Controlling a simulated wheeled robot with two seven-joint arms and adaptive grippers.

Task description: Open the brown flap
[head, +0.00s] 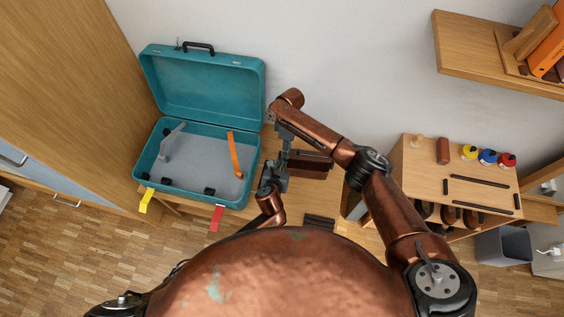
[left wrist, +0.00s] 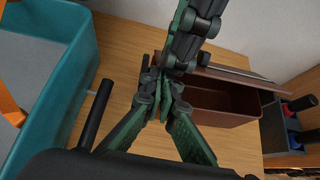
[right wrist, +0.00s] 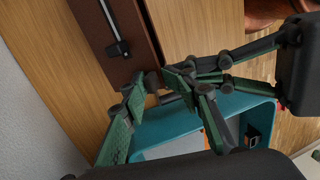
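The brown box (head: 308,167) with its brown flap stands on the wooden table, right of the teal suitcase. In the left wrist view, the flap (left wrist: 228,76) forms a strip along the back of the box (left wrist: 215,105), and part of the dark interior shows. In the right wrist view, a brown panel (right wrist: 112,28) carries a metal bar. My left gripper (head: 280,174) is beside the left end of the box. My right gripper (head: 284,137) comes down just above it.
The open teal suitcase (head: 193,203) stands close on the left, with an orange strap (head: 234,153) inside. A wooden rack (head: 410,178) with coloured knobs is on the right. The wall is close behind, and a shelf (head: 480,55) hangs at upper right.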

